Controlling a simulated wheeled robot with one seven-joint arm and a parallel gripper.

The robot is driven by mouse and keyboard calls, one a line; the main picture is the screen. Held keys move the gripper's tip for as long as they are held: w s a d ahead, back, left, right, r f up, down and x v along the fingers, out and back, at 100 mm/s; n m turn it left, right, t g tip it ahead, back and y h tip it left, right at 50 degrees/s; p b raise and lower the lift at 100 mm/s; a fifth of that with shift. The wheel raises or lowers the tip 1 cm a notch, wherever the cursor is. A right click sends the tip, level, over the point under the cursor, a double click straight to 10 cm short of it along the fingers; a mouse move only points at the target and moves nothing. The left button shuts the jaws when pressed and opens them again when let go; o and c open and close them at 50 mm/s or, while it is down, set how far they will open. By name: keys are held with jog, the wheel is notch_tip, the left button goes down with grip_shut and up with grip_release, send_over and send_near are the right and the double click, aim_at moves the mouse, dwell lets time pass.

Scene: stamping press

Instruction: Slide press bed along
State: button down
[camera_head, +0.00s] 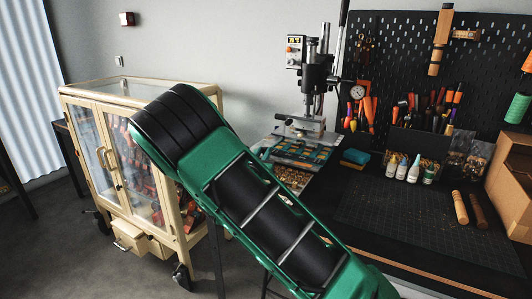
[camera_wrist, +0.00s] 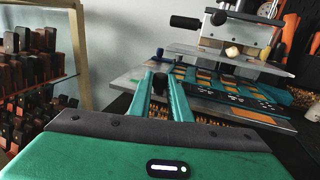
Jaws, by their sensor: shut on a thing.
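The press bed (camera_wrist: 140,72) is a flat grey metal plate. Teal blocks with tan inlays lie on it in the wrist view. In the head view the bed (camera_head: 300,150) shows below the stamping press (camera_head: 312,75), partly hidden by my green arm. My gripper (camera_wrist: 160,92) has its two green fingers shut around a dark knob (camera_wrist: 160,80) at the near edge of the bed. How the knob joins the bed is hidden by the fingers. The press head stands above the bed.
A cream glass-door cabinet (camera_head: 150,95) on wheels stands close on the left. The black workbench right of the press carries small bottles (camera_head: 402,168), a cutting mat (camera_head: 400,215) and a cardboard box (camera_head: 511,185). A teal sponge-like block (camera_head: 355,156) lies beside the bed.

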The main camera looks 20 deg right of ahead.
jog(key=shift+x, duration=1.2)
jog(key=c, duration=1.6)
grip_release()
jog(key=shift+c, duration=0.2)
jog(key=shift+o, duration=0.4)
jog(key=shift+d, duration=0.1)
jog(key=shift+s, duration=0.1)
jog(key=v, duration=0.9)
jog(key=shift+s+a+f, duration=0.1)
jog(key=shift+s+a, duration=0.15)
jog(key=shift+a, duration=0.05)
jog(key=shift+s+a, duration=0.25)
jog(key=shift+s, duration=0.2)
